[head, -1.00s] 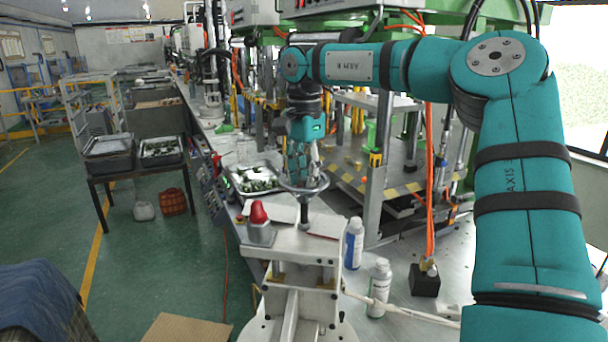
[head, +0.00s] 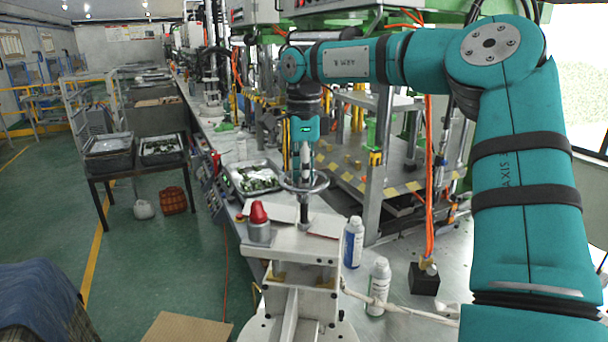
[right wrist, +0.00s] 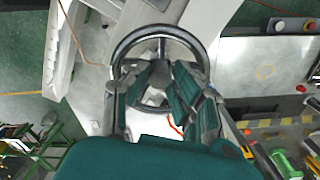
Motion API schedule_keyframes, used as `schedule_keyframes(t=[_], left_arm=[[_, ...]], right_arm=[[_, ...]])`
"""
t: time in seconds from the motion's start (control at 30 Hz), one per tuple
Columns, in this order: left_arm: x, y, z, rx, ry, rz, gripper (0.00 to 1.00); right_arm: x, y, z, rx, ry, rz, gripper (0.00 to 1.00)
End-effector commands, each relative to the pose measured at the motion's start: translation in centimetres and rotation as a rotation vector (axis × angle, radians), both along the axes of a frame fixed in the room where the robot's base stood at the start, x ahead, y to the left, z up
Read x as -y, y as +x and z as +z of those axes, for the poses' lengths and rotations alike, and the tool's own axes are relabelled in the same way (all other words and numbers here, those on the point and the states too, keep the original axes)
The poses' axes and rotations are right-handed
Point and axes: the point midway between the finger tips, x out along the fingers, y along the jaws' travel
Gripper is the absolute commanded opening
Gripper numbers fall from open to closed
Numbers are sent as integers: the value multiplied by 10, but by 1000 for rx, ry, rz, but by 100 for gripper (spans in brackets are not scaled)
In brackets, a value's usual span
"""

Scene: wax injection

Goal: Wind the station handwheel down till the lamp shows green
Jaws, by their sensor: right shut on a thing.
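The station handwheel (head: 322,187) is a grey metal ring on an upright screw, on top of the pale station (head: 300,250). The lamp (head: 259,212) is a dome on a grey base at the station's left corner; it shows red. My right gripper (head: 305,181) points straight down and is shut on the handwheel at its middle. In the right wrist view the handwheel (right wrist: 160,28) rings the fingers (right wrist: 155,82), which close around its hub. The fingers hide part of the hub and spokes. My left gripper is not in view.
A press with a striped edge (head: 390,190) stands behind right.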

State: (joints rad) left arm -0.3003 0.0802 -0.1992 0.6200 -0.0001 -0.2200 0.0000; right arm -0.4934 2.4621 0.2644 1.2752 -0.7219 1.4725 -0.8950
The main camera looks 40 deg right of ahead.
Motion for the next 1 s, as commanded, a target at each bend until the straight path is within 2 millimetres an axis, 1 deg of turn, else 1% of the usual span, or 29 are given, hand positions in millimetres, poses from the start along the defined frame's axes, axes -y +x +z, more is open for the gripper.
schedule_keyframes(t=[1.0], left_arm=[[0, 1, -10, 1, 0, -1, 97]], right_arm=[[1, 1, 3, 9, -1, -967, 0]])
